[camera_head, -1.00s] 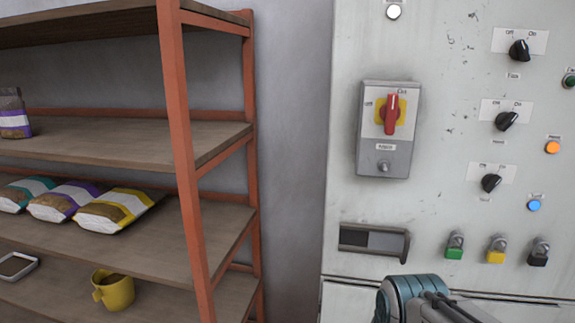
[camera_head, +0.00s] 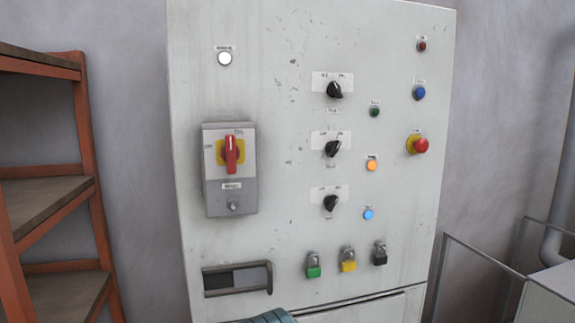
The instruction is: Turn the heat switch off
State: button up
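Three black rotary switches with white Off/On plates stand in a column on the pale control cabinet: a top switch (camera_head: 334,90), a middle switch (camera_head: 332,148) and a bottom switch (camera_head: 330,203). Their small labels are too blurred to read surely, so I cannot say for certain which one is the heat switch. The middle switch sits level with a lit orange lamp (camera_head: 371,164) and its handle seems to lean right, toward On. A teal part of my arm shows at the bottom edge. My gripper is not in view.
A red-handled main switch (camera_head: 231,155) is at the cabinet's left. Green (camera_head: 313,271), yellow (camera_head: 348,266) and black (camera_head: 380,258) padlocks hang below the switches. A red push button (camera_head: 418,145) is at right. Shelving (camera_head: 88,170) stands left; a metal-framed panel (camera_head: 480,275) stands right.

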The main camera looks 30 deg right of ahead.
aim_at(332, 149)
jog(key=z, duration=1)
jog(key=i, duration=0.3)
jog(key=u, duration=0.3)
